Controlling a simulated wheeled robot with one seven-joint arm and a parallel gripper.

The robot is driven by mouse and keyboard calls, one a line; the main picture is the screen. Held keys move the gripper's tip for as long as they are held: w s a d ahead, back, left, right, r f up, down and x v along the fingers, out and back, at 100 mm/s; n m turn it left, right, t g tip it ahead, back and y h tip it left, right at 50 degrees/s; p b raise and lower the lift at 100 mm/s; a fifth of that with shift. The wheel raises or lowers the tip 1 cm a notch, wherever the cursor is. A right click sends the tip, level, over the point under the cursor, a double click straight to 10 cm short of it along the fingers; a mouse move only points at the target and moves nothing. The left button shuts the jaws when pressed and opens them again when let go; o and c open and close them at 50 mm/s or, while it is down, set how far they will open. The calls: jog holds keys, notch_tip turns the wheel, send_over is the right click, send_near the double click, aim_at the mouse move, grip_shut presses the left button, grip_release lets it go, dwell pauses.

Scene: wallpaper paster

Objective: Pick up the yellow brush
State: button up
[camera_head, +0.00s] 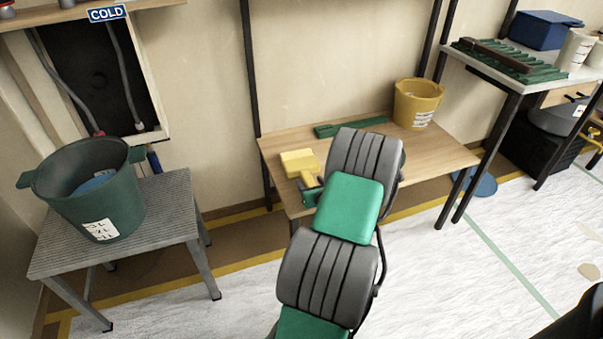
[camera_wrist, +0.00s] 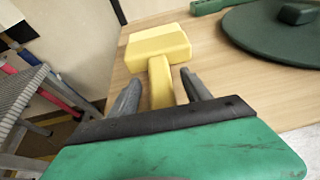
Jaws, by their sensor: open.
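The yellow brush (camera_head: 299,163) lies on the wooden table, near its left end. In the wrist view the brush (camera_wrist: 158,44) has a wide block head pointing away and a narrow handle toward me. My gripper (camera_wrist: 160,90) is open, with one dark finger on each side of the handle and a gap showing on both sides. I cannot tell how far the fingers are above the tabletop. In the head view my arm hides part of the table, and my gripper (camera_head: 311,190) shows only in part at the handle end.
The wooden table (camera_head: 440,155) also holds a yellow bucket (camera_head: 417,103) and a green flat tool (camera_head: 350,126). A round dark green lid (camera_wrist: 275,32) lies right of the brush. A green bucket (camera_head: 90,190) stands on a grey stool (camera_head: 165,215) at left.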

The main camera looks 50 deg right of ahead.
jog(key=shift+w+d, duration=0.1)
jog(key=shift+w, duration=0.05)
grip_shut()
dwell(0.5)
